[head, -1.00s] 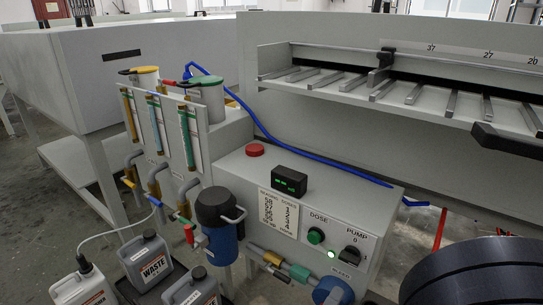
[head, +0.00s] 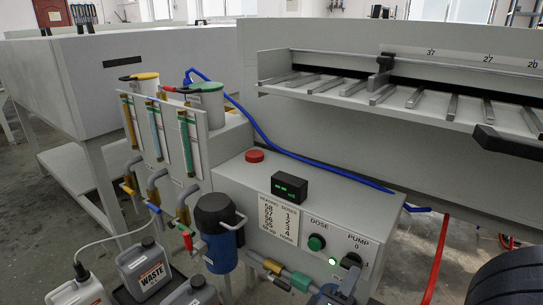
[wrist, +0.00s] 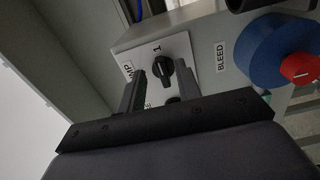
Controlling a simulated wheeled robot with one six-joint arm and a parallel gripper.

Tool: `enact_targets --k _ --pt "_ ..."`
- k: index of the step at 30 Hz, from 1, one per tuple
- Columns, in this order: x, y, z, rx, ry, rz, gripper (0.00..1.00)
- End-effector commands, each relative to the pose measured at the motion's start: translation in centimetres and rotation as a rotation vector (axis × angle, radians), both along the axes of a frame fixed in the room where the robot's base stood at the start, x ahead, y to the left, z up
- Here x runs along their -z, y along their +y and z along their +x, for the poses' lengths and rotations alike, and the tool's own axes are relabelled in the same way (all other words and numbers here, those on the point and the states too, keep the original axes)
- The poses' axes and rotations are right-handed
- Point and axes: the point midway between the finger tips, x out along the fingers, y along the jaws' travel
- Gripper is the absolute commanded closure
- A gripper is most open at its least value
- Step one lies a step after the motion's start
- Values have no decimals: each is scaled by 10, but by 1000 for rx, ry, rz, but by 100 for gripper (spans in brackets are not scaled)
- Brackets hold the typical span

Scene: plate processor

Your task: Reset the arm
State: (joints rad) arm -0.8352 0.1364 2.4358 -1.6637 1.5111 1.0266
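In the wrist view my gripper (wrist: 158,72) is open, with one dark finger on each side of the black pump knob (wrist: 163,67) and a visible gap between them. I cannot tell how far the fingertips stand from the panel. The knob points near the mark 1. In the head view the pump knob (head: 350,261) sits at the right of the control panel (head: 240,175).
The blue bleed cap with a red centre (wrist: 280,52) is right of my gripper in the wrist view. The green dose button (head: 317,242), red button (head: 254,156) and display (head: 289,186) are on the panel. A waste can (head: 144,266) stands lower left. A blue hose (head: 300,153) runs behind.

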Motion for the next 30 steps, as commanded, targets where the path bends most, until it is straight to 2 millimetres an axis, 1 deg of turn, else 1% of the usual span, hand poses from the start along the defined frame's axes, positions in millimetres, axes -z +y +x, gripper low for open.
enact_targets --k 11,21,30 --pt "1 -21 26 5 0 0 67" --pt "-12 -18 27 -1 211 -291 67" --pt "-14 -17 27 -1 342 -472 67"
